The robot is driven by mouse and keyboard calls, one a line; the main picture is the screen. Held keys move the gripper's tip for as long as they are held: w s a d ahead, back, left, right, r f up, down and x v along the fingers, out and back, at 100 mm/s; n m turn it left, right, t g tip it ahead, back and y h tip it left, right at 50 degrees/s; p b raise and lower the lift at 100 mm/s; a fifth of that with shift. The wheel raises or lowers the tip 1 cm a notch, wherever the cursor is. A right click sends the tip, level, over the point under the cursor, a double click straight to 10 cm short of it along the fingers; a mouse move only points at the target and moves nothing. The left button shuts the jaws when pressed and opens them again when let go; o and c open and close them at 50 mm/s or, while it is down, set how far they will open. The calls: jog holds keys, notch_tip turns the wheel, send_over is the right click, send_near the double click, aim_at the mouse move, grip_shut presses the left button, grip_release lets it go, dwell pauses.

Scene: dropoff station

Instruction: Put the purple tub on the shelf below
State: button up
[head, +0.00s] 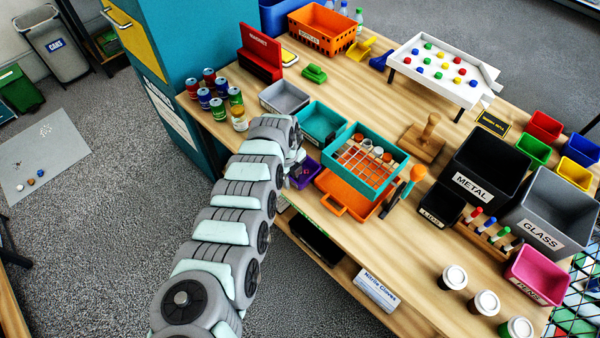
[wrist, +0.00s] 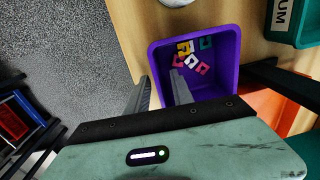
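The purple tub (head: 305,172) stands upright near the table's front edge, partly hidden behind my arm in the head view. In the wrist view the purple tub (wrist: 226,45) holds several small coloured tags. My gripper (wrist: 161,78) is over the tub's left wall, with one finger outside and the other inside. The fingers are apart and the gripper looks open; contact with the wall cannot be made out. In the head view the gripper is mostly hidden by my arm. The lower wooden shelf (head: 346,270) shows under the table's front edge.
A black tray (head: 315,240) and a Nitrile Gloves box (head: 376,290) are on the lower shelf, with a bare strip between them. An orange case (head: 345,195) and a teal crate (head: 395,172) sit right of the tub. A teal bin (head: 320,122) is behind it.

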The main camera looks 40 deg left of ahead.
jog(key=shift+f, duration=0.2)
dwell(0.5)
jog(key=shift+c, duration=0.5)
grip_shut()
dwell(0.9)
